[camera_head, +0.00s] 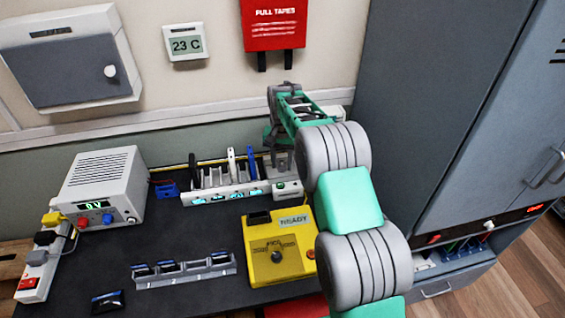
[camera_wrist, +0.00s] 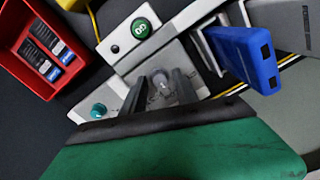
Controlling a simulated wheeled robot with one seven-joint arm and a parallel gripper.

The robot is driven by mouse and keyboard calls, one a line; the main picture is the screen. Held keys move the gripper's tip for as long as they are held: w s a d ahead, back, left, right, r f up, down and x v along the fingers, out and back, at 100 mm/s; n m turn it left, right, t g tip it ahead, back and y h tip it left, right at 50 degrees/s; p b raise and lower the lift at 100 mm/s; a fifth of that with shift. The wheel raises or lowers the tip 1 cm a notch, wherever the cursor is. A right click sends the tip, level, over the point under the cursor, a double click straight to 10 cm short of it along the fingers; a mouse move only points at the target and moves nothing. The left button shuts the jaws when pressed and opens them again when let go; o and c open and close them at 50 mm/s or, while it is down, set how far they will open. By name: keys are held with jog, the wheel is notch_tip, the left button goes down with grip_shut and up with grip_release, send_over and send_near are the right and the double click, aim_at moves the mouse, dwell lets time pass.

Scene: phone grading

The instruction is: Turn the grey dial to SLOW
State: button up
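The grey dial (camera_wrist: 160,81) is a small round knob on a light grey panel (camera_wrist: 190,45) in the wrist view. Small lettering sits around it, too blurred to read, so its setting cannot be told. My gripper (camera_wrist: 159,83) is over the panel with its two dark fingers apart, one on each side of the dial. I see no clear contact between fingers and dial. In the head view my gripper (camera_head: 279,145) is at the back of the bench, and the dial is hidden there.
A green GO button (camera_wrist: 141,27) and a teal knob (camera_wrist: 98,110) are near the dial. A blue phone (camera_wrist: 243,55) stands in the rack at right. A red tray (camera_wrist: 22,77) is at left. A yellow tester (camera_head: 252,232) and a power supply (camera_head: 100,185) stand on the bench.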

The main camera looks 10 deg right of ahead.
aim_at(282, 165)
jog(key=shift+o, duration=1.1)
notch_tip(282, 165, up, 8)
jog(key=shift+f+b, duration=0.15)
jog(key=shift+b, duration=0.35)
jog(key=s+r+n+t, duration=0.15)
jog(key=s+r, duration=0.25)
jog(key=s, duration=0.7)
jog(key=s+r+n+t, duration=0.15)
jog(key=s+r, duration=0.25)
jog(key=s, duration=0.6)
jog(key=s+f+n, duration=0.1)
jog(key=s+f, duration=0.3)
jog(key=s, duration=0.7)
jog(key=shift+f+n, duration=0.3)
jog(key=shift+n, duration=0.1)
jog(key=shift+c, duration=0.3)
